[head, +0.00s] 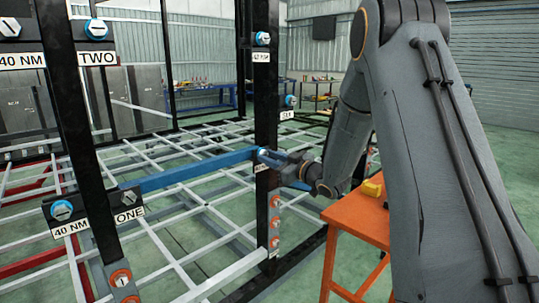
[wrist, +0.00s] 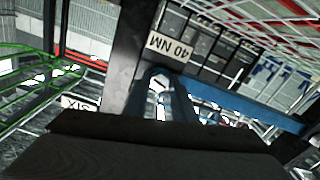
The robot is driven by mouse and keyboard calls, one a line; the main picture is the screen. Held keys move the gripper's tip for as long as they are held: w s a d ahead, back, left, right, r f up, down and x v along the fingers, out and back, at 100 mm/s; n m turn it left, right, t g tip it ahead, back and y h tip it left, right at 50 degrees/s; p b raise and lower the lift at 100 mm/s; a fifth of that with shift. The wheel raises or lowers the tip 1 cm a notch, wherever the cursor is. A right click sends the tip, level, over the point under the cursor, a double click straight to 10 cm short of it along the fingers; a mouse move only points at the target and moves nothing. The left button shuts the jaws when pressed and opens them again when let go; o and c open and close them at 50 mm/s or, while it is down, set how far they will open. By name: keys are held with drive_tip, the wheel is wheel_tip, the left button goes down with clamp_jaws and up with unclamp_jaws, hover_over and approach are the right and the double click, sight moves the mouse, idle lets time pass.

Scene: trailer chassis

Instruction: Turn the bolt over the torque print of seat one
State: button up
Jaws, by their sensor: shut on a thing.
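The seat-one plate at the left of the head view bears a blue bolt (head: 62,210) above a "40 NM" print (head: 70,228), with the "ONE" label (head: 128,214) beside it. The bolt stands clear of my arm. My gripper (head: 270,157) is far to its right, at the right-hand black post. In the wrist view its blue-grey fingers (wrist: 160,100) close around a pale bolt head (wrist: 157,84). An upside-down "40 NM" print (wrist: 173,47) is close by. The seat name at this bolt is hidden.
A blue bar (head: 190,170) spans between the seat-one post and the right black post (head: 266,100). Plate "TWO" (head: 98,58) is above seat one. An orange table (head: 362,216) stands below my arm. A grey lattice fills the chassis floor.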

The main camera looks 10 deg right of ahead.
drive_tip(key=shift+s+a+f+m+p, duration=0.1)
drive_tip(key=shift+m+p, duration=0.85)
drive_tip(key=shift+m, duration=1.15)
drive_tip(key=shift+s+m+p, duration=0.1)
drive_tip(key=shift+m+p, duration=0.85)
drive_tip(key=shift+m, duration=1.15)
drive_tip(key=o, duration=1.1)
drive_tip(key=shift+c, duration=0.2)
drive_tip(key=b+v, duration=0.2)
drive_tip(key=v, duration=0.5)
drive_tip(key=shift+s+d, duration=0.25)
drive_tip(key=shift+s, duration=0.05)
